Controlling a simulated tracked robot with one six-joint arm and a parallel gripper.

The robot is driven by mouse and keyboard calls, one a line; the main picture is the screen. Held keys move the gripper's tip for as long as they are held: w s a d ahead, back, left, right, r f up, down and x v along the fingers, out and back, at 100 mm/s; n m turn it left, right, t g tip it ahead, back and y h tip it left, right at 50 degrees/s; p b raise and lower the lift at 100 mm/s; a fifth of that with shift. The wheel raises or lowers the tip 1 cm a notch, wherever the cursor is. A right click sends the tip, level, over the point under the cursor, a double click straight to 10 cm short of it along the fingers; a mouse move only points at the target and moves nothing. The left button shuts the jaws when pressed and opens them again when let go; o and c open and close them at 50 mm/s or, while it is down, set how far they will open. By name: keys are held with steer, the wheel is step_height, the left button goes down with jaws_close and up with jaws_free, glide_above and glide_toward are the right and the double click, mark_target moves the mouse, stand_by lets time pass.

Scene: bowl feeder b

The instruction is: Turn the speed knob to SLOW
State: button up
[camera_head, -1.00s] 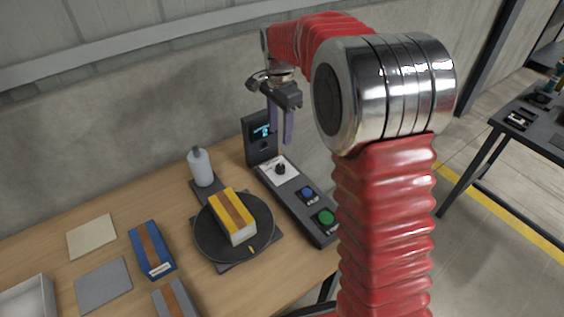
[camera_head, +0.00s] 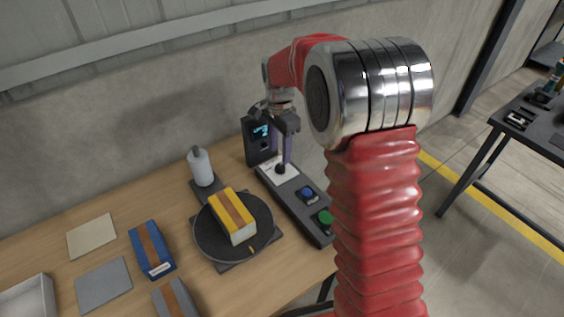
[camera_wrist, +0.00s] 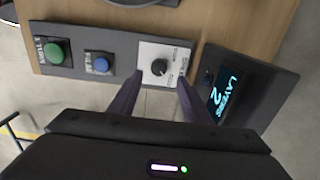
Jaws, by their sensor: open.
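The speed knob (camera_wrist: 159,67) is a small black dial on a white plate (camera_wrist: 172,52) of the control panel. In the wrist view it lies just beyond and between my two fingers. In the head view the knob (camera_head: 281,169) shows at the tips of my gripper (camera_head: 281,158). My gripper (camera_wrist: 157,90) is open, pointing down over the plate, with nothing between its fingers. Whether the fingers touch the knob, I cannot tell. The lettering around the knob is too small to read.
The panel also carries a blue button (camera_head: 307,193), a green button (camera_head: 326,217) and a display (camera_wrist: 222,96) reading "LAYERS 2". A turntable (camera_head: 205,240) bears a yellow box (camera_head: 232,214). A blue box (camera_head: 151,250) lies on the table.

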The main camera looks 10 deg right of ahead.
mark_target(280, 166)
step_height(280, 166, down, 6)
stand_by(0.4)
steer(key=shift+c, duration=0.5)
steer(key=c, duration=0.9)
steer(key=shift+d, duration=0.15)
steer(key=shift+c, duration=0.2)
